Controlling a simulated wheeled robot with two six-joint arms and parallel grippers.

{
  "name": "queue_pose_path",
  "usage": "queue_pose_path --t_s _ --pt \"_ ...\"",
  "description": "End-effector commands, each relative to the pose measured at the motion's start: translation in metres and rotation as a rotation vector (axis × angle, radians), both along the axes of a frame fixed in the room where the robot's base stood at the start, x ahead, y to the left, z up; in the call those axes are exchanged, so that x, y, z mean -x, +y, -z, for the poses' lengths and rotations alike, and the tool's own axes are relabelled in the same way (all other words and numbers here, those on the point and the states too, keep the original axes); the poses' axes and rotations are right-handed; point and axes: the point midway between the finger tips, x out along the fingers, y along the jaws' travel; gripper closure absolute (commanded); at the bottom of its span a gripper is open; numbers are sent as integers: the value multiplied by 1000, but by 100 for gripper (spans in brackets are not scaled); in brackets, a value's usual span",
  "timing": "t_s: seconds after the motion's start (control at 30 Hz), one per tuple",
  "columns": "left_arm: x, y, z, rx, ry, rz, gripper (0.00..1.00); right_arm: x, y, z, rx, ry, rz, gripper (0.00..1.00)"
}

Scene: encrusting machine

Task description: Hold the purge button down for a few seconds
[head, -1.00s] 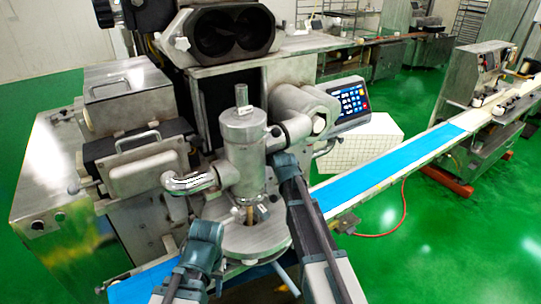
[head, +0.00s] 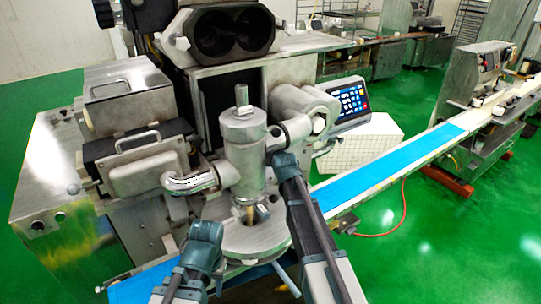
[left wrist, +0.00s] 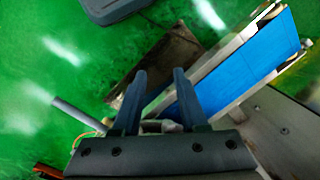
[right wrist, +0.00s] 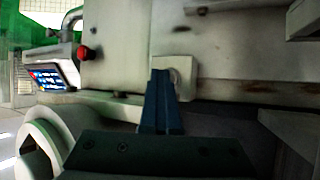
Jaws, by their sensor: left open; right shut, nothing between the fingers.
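My right gripper (right wrist: 162,75) is shut, with nothing seen between its fingers. In the right wrist view its tips are in front of a pale square plate (right wrist: 184,72) on the machine's wall. The tips cover part of this plate, and I cannot tell whether they touch it. No button marked purge can be read; one may be hidden behind the tips. In the head view the right gripper's end is by the upright metal cylinder (head: 241,165), its tips hidden. My left gripper (left wrist: 160,72) is open and empty, pointing down above the floor and a conveyor.
A red button (right wrist: 84,52) and a lit touch panel (right wrist: 52,77) are left of the right fingers. The panel also shows in the head view (head: 351,100). A blue conveyor belt (head: 385,165) runs to the right. Green floor beyond is mostly clear.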

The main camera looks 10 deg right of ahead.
Motion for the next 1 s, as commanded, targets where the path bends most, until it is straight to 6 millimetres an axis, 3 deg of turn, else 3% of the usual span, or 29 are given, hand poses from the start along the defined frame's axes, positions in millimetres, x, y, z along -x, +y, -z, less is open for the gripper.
queue_pose_path --t_s 0.43,1.0 --pt "0 0 0 0 0 0 57 0 0 0 0 -1 -1 100" --pt "0 0 0 0 0 0 57 15 -5 0 0 0 0 100"
